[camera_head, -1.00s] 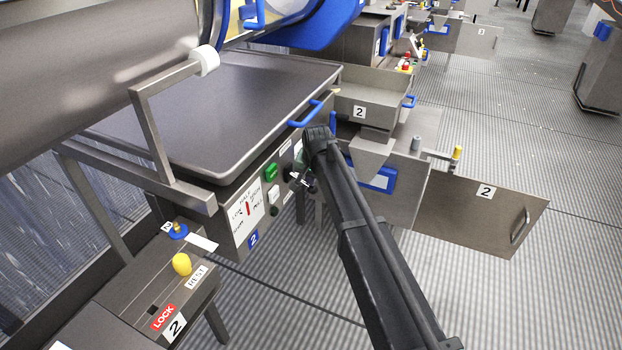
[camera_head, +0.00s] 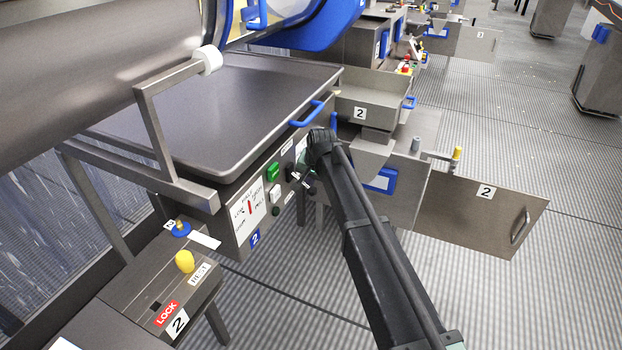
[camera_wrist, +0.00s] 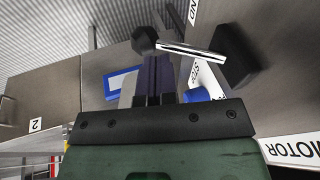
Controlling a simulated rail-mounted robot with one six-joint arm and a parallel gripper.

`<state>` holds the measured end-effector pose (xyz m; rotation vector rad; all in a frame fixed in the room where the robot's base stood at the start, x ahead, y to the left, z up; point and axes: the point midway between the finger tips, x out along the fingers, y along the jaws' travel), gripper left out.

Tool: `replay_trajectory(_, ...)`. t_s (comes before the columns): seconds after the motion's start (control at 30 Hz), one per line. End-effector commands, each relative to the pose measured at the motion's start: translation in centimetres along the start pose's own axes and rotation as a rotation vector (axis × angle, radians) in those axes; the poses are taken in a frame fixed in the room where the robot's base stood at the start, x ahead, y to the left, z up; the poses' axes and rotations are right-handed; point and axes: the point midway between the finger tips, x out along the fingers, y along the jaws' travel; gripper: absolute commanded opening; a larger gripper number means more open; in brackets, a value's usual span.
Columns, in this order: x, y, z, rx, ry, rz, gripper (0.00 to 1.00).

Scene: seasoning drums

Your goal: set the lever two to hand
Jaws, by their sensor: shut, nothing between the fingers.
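The lever (camera_wrist: 190,49) is a bright metal rod with a black knob (camera_wrist: 144,39) at its left end and a black block at its right, in the wrist view. A label ending in "ND" (camera_wrist: 193,10) is above it, a partly hidden "STOP" label (camera_wrist: 196,76) lies below it, and "MOTOR" (camera_wrist: 292,149) is at lower right. My gripper (camera_wrist: 155,62) is shut and empty, its fingertips close to the knob and rod; I cannot tell whether they touch. In the head view my gripper (camera_head: 304,176) is at the front panel, where the lever is small and mostly hidden.
A green button (camera_head: 272,172) and a white button (camera_head: 275,194) are left of my gripper. A blue handle (camera_head: 306,114) is above. A box with a yellow knob (camera_head: 185,262) is at lower left. A plate marked 2 (camera_head: 475,212) stands to the right. Floor is open in front.

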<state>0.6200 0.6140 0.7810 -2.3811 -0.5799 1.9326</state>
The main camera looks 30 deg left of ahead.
Motion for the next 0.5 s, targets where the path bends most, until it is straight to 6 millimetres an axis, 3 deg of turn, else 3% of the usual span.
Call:
replay_trajectory(0.13, -0.6, 0.2, -0.2, 0.001, 0.0, 0.0, 0.0)
replay_trajectory(0.27, -2.7, 0.8, -0.8, 0.002, 0.001, 0.001, 0.0)
replay_trajectory(0.5, -9.5, 1.7, -1.4, 0.003, 0.001, 0.0, 0.0)
